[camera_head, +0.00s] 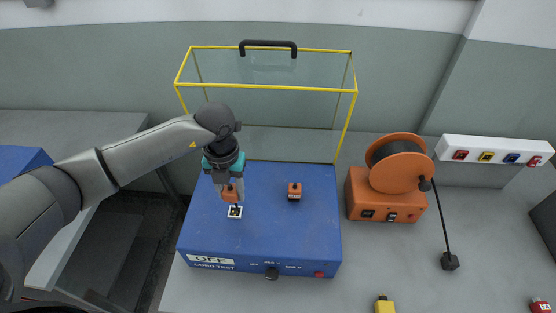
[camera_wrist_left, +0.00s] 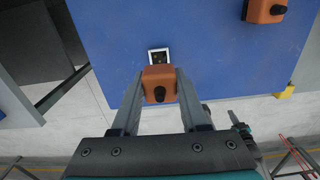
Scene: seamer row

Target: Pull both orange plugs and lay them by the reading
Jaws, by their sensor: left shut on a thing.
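The blue cord test box (camera_head: 210,240) sits on the bench, with a white reading panel saying OFF (camera_head: 210,259) on its front. My left gripper (camera_head: 231,198) is shut on one orange plug (camera_head: 230,194), whose orange body shows between the fingers in the left wrist view (camera_wrist_left: 158,82). The plug is above a white-framed socket (camera_head: 235,212) on the box top; the socket's dark face shows past it in the wrist view (camera_wrist_left: 160,57). The other orange plug (camera_head: 294,191) stands on the box top to the right; its socket is hidden under it.
A yellow-framed clear guard (camera_head: 269,91) with a black handle stands raised behind the box. An orange cable reel (camera_head: 385,200) with a hanging black plug (camera_head: 450,261) is to the right. A white socket strip (camera_head: 494,151) is behind it. The bench front holds a yellow connector (camera_head: 384,304).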

